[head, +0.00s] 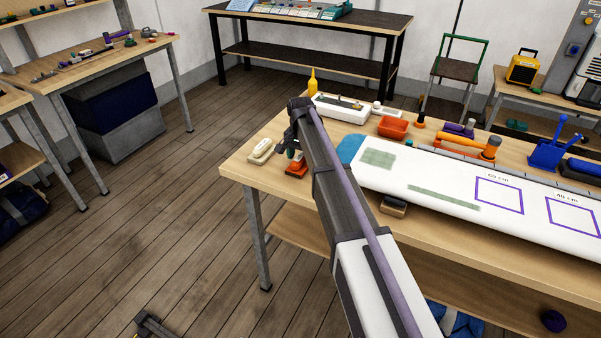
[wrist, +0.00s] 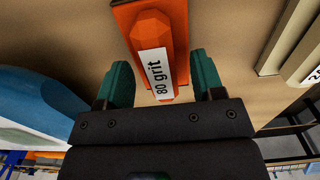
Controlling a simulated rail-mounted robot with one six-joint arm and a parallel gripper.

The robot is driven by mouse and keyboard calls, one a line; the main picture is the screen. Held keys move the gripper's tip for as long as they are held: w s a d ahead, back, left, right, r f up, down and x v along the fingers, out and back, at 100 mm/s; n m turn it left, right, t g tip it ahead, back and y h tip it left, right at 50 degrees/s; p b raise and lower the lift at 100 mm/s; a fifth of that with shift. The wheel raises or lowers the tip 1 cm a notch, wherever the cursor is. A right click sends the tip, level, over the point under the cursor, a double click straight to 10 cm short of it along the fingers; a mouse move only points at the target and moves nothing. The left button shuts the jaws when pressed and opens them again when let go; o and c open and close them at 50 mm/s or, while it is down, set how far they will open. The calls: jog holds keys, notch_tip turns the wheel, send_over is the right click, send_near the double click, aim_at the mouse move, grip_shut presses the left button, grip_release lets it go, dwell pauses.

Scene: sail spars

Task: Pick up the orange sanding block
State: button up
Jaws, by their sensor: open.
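The orange sanding block (wrist: 151,48) has a label reading "80 grit". In the wrist view it lies on the wooden table, between and just beyond the two teal fingertips. In the head view the block (head: 297,169) is partly hidden by my arm at the table's left end. My gripper (wrist: 162,82) is open, with one finger on each side of the block's near part. No contact between fingers and block is clear. In the head view my gripper (head: 294,145) is over the block, its fingers hard to make out.
A pale block (head: 261,151) lies left of the orange one; its edge shows in the wrist view (wrist: 300,55). The long white sail panel (head: 420,185) with a blue end (head: 351,149) lies to the right. A white tray (head: 340,108) and an orange bin (head: 393,127) stand behind.

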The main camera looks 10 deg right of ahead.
aim_at(301, 156)
jog(key=shift+f, duration=0.15)
jog(key=shift+c, duration=0.3)
jog(key=c, duration=1)
notch_tip(301, 156, up, 10)
jog(key=p, duration=1)
